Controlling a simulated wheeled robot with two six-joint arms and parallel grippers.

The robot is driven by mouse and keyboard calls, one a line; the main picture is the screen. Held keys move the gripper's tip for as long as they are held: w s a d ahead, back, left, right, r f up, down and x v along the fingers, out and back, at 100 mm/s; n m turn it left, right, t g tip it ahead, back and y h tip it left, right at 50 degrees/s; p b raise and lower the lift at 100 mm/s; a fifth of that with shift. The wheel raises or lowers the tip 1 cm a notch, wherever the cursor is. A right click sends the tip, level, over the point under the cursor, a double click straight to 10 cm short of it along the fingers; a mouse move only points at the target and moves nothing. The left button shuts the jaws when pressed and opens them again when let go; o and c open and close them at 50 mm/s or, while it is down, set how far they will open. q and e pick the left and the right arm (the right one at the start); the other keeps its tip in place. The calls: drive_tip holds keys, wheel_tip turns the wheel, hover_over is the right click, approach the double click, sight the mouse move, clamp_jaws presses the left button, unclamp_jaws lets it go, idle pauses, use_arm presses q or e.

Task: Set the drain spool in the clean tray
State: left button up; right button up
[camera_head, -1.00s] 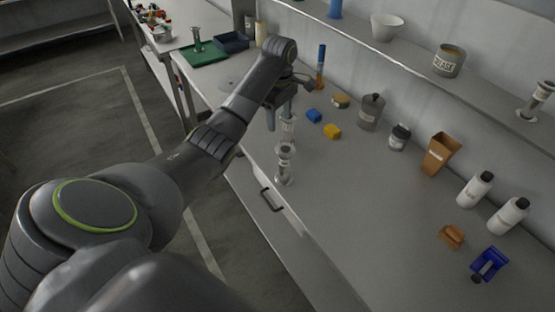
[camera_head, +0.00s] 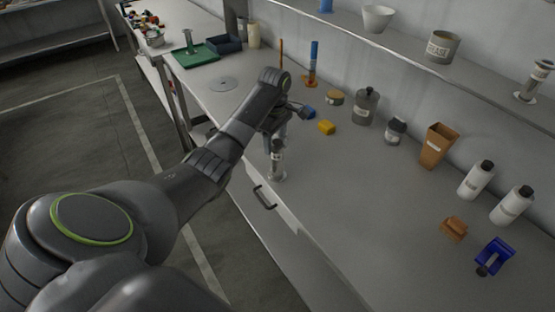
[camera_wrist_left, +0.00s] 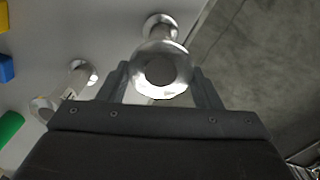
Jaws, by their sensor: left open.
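A metal flanged spool (camera_head: 277,163) stands upright near the front edge of the bench, just below my left gripper (camera_head: 276,138). In the left wrist view a spool (camera_wrist_left: 160,70) sits between the open fingers of my left gripper (camera_wrist_left: 162,82), seen nearly end-on; I cannot tell whether they touch it. A second similar spool (camera_wrist_left: 72,87) is to its left there, mostly hidden in the head view. No label tells which is the drain spool. My right gripper is out of view.
A yellow block (camera_head: 327,127), a blue block (camera_head: 309,113), jars and bottles stand behind my gripper. A shelf (camera_head: 400,50) runs along the wall.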

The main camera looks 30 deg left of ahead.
sight(277, 153)
use_arm(q)
drive_tip(key=shift+f, duration=0.3)
drive_tip(key=f+p, duration=0.1)
drive_tip(key=f, duration=0.1)
drive_tip(key=d+f+p, duration=0.1)
drive_tip(key=f, duration=0.1)
drive_tip(key=shift+f, duration=0.15)
drive_tip(key=shift+a+f, duration=0.1)
drive_tip(key=shift+f, duration=0.2)
drive_tip(key=shift+r, duration=0.1)
drive_tip(key=c, duration=0.8)
